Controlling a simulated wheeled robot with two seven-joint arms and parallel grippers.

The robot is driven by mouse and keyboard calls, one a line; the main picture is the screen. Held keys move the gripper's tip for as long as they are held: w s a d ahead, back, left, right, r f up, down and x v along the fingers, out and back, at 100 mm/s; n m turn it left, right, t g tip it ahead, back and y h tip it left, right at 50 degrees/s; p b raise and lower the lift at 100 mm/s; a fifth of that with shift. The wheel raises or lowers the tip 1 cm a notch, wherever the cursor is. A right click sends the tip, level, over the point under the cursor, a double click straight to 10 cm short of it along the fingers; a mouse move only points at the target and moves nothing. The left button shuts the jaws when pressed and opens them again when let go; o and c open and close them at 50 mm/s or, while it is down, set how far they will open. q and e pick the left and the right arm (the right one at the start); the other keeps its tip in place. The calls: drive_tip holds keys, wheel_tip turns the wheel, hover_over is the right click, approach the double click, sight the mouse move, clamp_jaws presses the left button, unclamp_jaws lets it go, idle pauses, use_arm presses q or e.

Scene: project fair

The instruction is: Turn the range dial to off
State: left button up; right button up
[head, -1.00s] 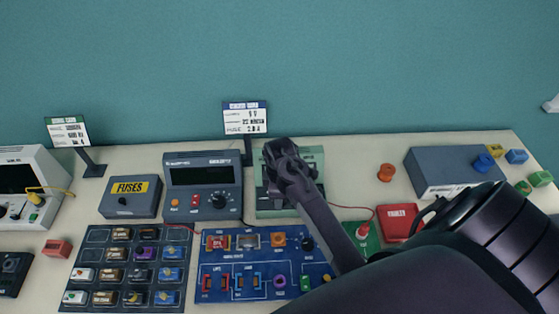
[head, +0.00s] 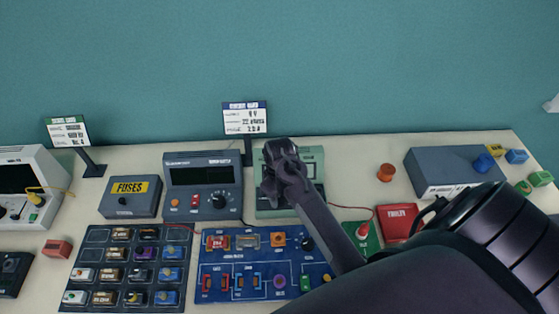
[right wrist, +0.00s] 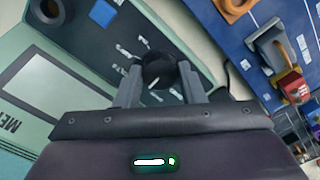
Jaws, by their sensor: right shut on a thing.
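The pale green meter (head: 314,164) stands at the back middle of the table in the head view, partly covered by my right gripper (head: 270,188). In the right wrist view the meter's green case (right wrist: 104,85) has a dark face with white marks. The black round range dial (right wrist: 160,71) sits on that face, with a short white pointer line on it. My right gripper (right wrist: 162,86) is shut on the dial, one finger on each side. The dial is hidden in the head view. My left gripper is not in view.
A blue circuit board (head: 239,267) lies in front of the meter. A dark power supply (head: 203,186) stands left of it, beside the fuses box (head: 130,197). A red box (head: 399,222) and a grey box (head: 455,172) are to the right. A sign (head: 245,118) stands behind.

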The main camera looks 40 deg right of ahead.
drive_tip(key=shift+m, duration=0.4)
drive_tip(key=o, duration=1)
